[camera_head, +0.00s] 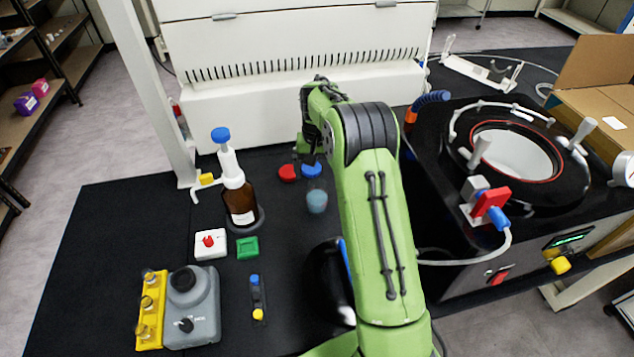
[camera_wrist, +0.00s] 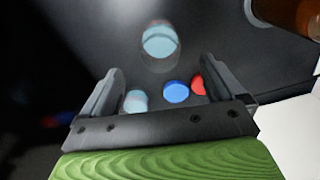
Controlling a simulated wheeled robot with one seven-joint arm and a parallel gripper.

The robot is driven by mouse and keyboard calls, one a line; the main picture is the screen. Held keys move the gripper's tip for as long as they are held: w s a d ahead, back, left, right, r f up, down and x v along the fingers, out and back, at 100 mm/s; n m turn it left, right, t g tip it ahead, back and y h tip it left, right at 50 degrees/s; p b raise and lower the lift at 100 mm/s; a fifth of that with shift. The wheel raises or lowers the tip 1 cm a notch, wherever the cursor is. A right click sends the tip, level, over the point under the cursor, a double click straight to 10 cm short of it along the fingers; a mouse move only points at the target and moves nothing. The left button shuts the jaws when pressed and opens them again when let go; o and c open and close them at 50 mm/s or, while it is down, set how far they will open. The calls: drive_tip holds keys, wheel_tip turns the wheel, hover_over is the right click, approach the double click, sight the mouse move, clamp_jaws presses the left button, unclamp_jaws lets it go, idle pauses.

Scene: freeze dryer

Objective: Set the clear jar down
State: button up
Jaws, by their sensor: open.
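The clear jar (camera_head: 316,198) with pale blue contents stands on the black bench, just in front of my gripper (camera_head: 307,158) in the head view. In the wrist view the jar (camera_wrist: 161,42) shows beyond the fingertips, not between them. My gripper (camera_wrist: 162,68) is open, its two fingers apart with nothing held. A blue cap (camera_wrist: 176,92) and a red cap (camera_wrist: 198,85) lie on the bench near the fingers. A second pale blue item (camera_wrist: 135,101) shows by the left finger; my arm seems to hide it in the head view.
A brown bottle (camera_head: 240,203) with a dispenser top stands left of the jar. A white-and-red block (camera_head: 210,244), a green block (camera_head: 247,247) and a grey device (camera_head: 194,308) lie nearer. The black freeze dryer (camera_head: 460,250) stands right. A white cabinet (camera_head: 290,110) closes off the back.

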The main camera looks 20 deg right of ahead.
wheel_tip(320, 180, up, 2)
drive_tip(key=shift+r, duration=0.1)
drive_tip(key=s+a+r+n+t, duration=0.1)
drive_tip(key=s+a+r, duration=0.2)
drive_tip(key=s+r, duration=0.45)
drive_tip(key=s+a+r+n+t, duration=0.15)
drive_tip(key=s+a+r, duration=0.25)
drive_tip(key=s+r, duration=0.4)
drive_tip(key=s+a+n+t, duration=0.2)
drive_tip(key=s+a+t, duration=0.1)
drive_tip(key=s, duration=1.4)
drive_tip(key=shift+s+a+f, duration=0.15)
